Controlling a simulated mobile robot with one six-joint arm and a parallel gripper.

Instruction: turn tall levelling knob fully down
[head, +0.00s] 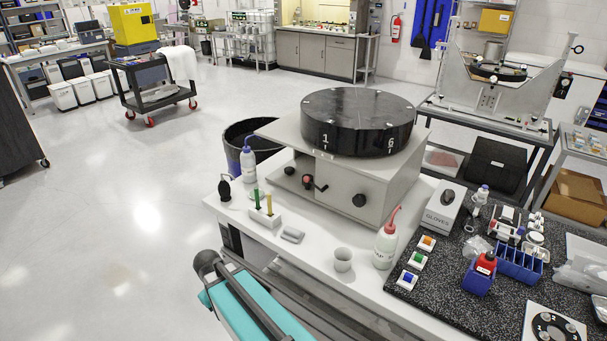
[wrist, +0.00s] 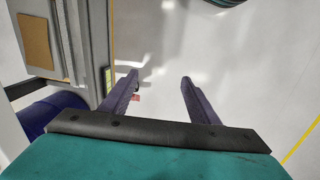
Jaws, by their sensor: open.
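The mirror fixture (head: 505,98) is a grey metal frame with upright side plates, standing on a table at the right back in the head view. A dark round part (head: 497,70) sits between its plates. A small black-ended knob or handle (head: 577,49) sticks out at its upper right. Small parts show along its base, but I cannot tell which is the tall levelling knob. My gripper (wrist: 160,80) is open in the wrist view, with two dark fingers apart and only pale floor between them. It is away from the fixture, and no knob is identifiable in the wrist view.
A white bench (head: 265,233) with a grey machine carrying a black drum (head: 357,120), bottles and a speckled mat (head: 440,262) lies between my arm and the fixture. A grey cabinet-like structure (wrist: 88,45) is left of my fingers. Open floor (head: 110,220) spreads at left.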

